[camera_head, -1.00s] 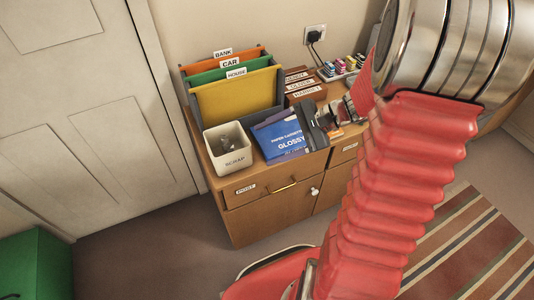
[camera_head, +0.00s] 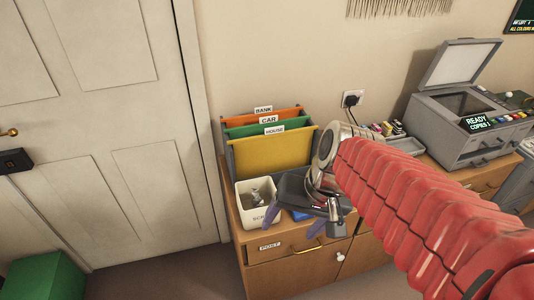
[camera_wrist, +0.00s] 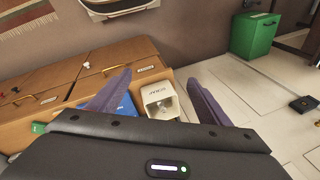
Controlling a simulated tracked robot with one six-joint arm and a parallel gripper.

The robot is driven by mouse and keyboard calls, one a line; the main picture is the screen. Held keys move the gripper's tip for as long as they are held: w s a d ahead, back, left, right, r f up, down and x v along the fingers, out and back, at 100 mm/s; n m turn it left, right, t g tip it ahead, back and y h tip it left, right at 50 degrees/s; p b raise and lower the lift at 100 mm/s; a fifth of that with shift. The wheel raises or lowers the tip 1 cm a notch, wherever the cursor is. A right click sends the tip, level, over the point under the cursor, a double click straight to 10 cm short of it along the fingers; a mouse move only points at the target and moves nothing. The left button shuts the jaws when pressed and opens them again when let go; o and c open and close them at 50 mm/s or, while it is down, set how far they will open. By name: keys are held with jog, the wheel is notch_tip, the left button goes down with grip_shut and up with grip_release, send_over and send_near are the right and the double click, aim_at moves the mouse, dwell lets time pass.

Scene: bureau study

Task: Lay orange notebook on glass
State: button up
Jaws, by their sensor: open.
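I cannot make out an orange notebook in either current view. The grey copier (camera_head: 465,135) stands at the right with its lid (camera_head: 462,63) raised, and its dark glass (camera_head: 465,103) is bare. My gripper (camera_head: 290,228) is open over the left part of the wooden cabinet, far to the left of the copier. In the wrist view its two purple fingers (camera_wrist: 160,88) are spread apart with nothing between them. Beyond them are the white scrap bin (camera_wrist: 160,103) and a blue packet (camera_wrist: 126,105). My gripper and arm hide part of the cabinet top.
The file rack with orange, green and yellow folders (camera_head: 272,157) stands behind the scrap bin. Small coloured items (camera_head: 385,129) lie near the wall socket (camera_head: 352,99). The wooden cabinet (camera_head: 300,272) runs along the wall. A green box (camera_head: 45,277) stands by the door.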

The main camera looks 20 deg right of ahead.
jog(key=shift+s+d+r+n+t+h, duration=0.1)
jog(key=shift+s+r+n+t+h, duration=0.35)
jog(key=shift+r+n, duration=0.3)
jog(key=shift+s+r+n+t+h, duration=0.25)
jog(key=shift+r+n+t+h, duration=0.25)
jog(key=shift+r, duration=0.4)
jog(key=shift+s+d+r+n+t+h, duration=0.1)
jog(key=shift+s+r+n+t+h, duration=0.25)
jog(key=shift+r+n+t, duration=0.35)
jog(key=shift+r, duration=0.1)
jog(key=shift+c, duration=0.5)
